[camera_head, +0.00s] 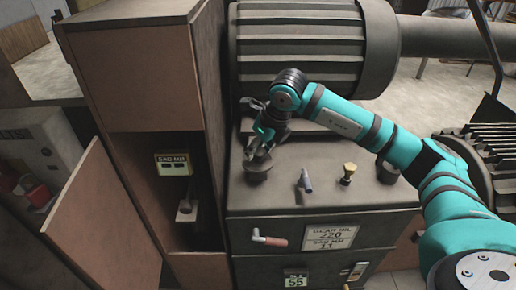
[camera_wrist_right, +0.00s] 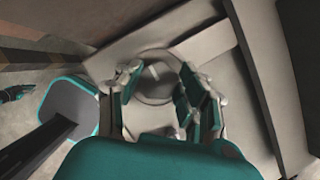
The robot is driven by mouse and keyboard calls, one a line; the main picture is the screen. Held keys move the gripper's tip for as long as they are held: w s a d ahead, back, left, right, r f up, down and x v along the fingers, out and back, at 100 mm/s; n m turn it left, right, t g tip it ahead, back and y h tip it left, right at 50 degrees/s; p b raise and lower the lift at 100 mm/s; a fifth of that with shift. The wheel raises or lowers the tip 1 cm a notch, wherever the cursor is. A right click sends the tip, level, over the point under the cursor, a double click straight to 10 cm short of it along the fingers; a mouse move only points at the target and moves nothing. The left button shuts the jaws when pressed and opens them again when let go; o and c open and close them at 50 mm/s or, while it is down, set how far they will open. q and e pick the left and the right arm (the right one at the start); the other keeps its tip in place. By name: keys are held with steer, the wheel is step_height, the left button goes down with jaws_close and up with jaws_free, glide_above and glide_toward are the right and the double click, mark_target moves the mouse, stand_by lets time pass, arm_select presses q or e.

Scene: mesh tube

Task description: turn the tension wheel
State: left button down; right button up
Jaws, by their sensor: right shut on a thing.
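The tension wheel (camera_head: 257,174) is a small dark round wheel near the left end of the grey machine's top. My right gripper (camera_head: 258,152) reaches down onto it from above and is shut on it. In the right wrist view, the wheel (camera_wrist_right: 156,72) shows as a round grey disc between the teal fingers of my right gripper (camera_wrist_right: 160,92). The fingers and the gripper body hide part of the wheel. My left gripper is not in view.
A red-handled crank (camera_head: 270,240) is on the front face. A large ribbed motor (camera_head: 300,45) lies behind. An open cabinet (camera_head: 130,60) stands left, its door (camera_head: 100,220) swung out.

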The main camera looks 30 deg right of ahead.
steer(key=shift+w+r, duration=0.1)
steer(key=shift+r, duration=0.05)
steer(key=o, duration=1.1)
steer(key=shift+o, duration=0.2)
steer(key=v, duration=1.2)
steer(key=shift+d, duration=0.1)
